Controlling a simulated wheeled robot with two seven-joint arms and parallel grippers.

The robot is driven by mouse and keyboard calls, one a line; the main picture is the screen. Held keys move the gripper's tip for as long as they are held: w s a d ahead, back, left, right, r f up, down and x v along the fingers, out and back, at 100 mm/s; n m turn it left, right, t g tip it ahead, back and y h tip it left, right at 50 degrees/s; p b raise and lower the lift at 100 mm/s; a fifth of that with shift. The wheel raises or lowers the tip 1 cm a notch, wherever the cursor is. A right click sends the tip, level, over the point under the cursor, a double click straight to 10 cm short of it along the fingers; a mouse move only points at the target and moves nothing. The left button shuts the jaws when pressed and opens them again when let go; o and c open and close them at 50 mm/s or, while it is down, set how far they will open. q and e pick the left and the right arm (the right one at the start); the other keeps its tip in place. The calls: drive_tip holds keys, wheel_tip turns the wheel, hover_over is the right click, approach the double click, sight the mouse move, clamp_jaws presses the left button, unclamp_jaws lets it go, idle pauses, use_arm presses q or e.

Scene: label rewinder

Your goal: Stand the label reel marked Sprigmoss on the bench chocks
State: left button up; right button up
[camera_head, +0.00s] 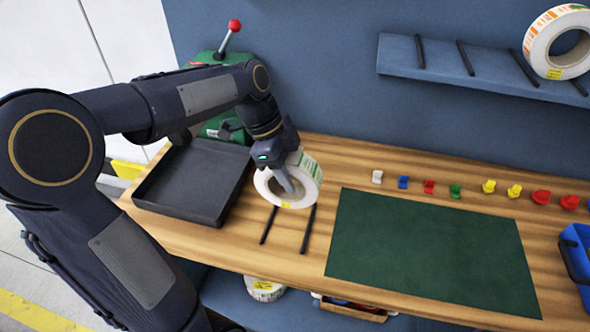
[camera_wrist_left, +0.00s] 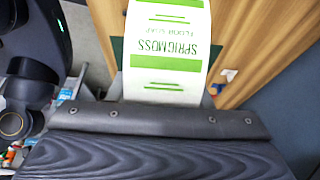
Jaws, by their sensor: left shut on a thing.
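The Sprigmoss label reel (camera_head: 307,183) is a white ring with green print, standing upright at the left gripper in the head view. Its printed band (camera_wrist_left: 168,50) reads SPRIGMOSS upside down in the left wrist view. My left gripper (camera_head: 287,180) is shut on the reel's ring, with a grey finger inside the core. The bench chocks are two dark parallel bars, the left one (camera_head: 268,226) and the right one (camera_head: 308,230). The reel is over their far ends; I cannot tell whether it touches them. My right gripper is not in view.
A black tray (camera_head: 156,188) lies left of the chocks and a green mat (camera_head: 430,250) lies right. Several small coloured pieces line the bench's back. Another reel (camera_head: 536,45) stands on the wall shelf (camera_head: 395,55); one more (camera_head: 265,288) is below the bench. A blue bin (camera_head: 576,240) is at right.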

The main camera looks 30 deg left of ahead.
sight(291, 199)
use_arm(q)
drive_tip(key=shift+f+b, duration=3.6)
drive_tip(key=shift+f, duration=1.1)
drive_tip(key=o, duration=1.4)
